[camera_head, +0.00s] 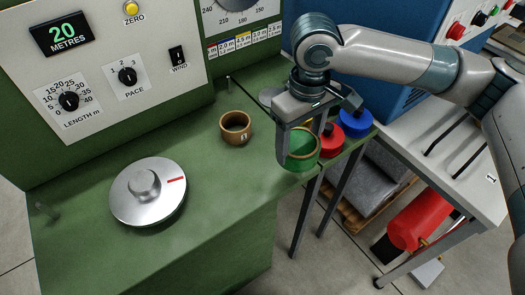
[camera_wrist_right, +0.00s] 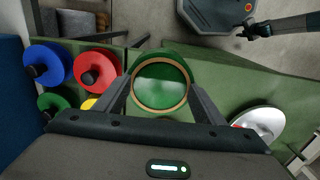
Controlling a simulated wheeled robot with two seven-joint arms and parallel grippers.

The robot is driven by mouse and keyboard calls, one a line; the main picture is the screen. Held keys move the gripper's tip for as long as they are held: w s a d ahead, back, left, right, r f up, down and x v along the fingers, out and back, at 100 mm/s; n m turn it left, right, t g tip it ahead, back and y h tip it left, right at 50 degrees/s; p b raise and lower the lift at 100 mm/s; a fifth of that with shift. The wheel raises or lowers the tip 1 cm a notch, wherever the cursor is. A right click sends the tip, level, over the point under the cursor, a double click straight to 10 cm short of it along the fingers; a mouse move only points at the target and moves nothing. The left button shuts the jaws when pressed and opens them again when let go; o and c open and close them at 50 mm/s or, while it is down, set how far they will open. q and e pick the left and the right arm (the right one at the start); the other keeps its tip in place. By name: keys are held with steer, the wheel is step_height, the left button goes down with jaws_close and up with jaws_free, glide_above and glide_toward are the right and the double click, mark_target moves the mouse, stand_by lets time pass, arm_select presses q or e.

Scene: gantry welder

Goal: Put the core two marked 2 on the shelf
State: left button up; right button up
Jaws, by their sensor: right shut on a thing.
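My right gripper (camera_head: 300,140) is shut on a green hollow core (camera_head: 302,148) with a tan rim, held upright between its fingers over the green bench's right edge. In the right wrist view, the core's open round end (camera_wrist_right: 160,82) sits between both fingers; no number on it is legible. A brown core (camera_head: 235,127) with an unclear mark stands on the bench left of the gripper. A white shelf-like surface (camera_head: 455,165) at the right carries a label "1"; no "2" shows. My left gripper (camera_wrist_right: 256,30) appears small and dark in the wrist view; its jaws are unclear.
Red (camera_head: 330,140) and blue (camera_head: 355,122) spools sit close right of the held core. A silver disc (camera_head: 148,191) with a knob lies at the bench's left. A red cylinder (camera_head: 420,218) lies below the white surface.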

steer(key=w+a+f, duration=0.1)
steer(key=a, duration=0.1)
steer(key=w+a+f+p, duration=0.1)
steer(key=a+f, duration=0.1)
steer(key=a, duration=0.1)
steer(key=w+a+f+p, duration=0.1)
steer(key=a, duration=0.1)
steer(key=shift+w+a+f, duration=0.15)
steer(key=shift+a+f, duration=0.05)
steer(key=shift+f, duration=0.2)
step_height(320, 180, down, 4)
steer(key=shift+r+p, duration=0.25)
steer(key=shift+p, duration=0.55)
steer(key=shift+f, duration=0.25)
steer(key=shift+f, duration=0.1)
steer(key=o, duration=1.1)
steer(key=shift+c, duration=0.2)
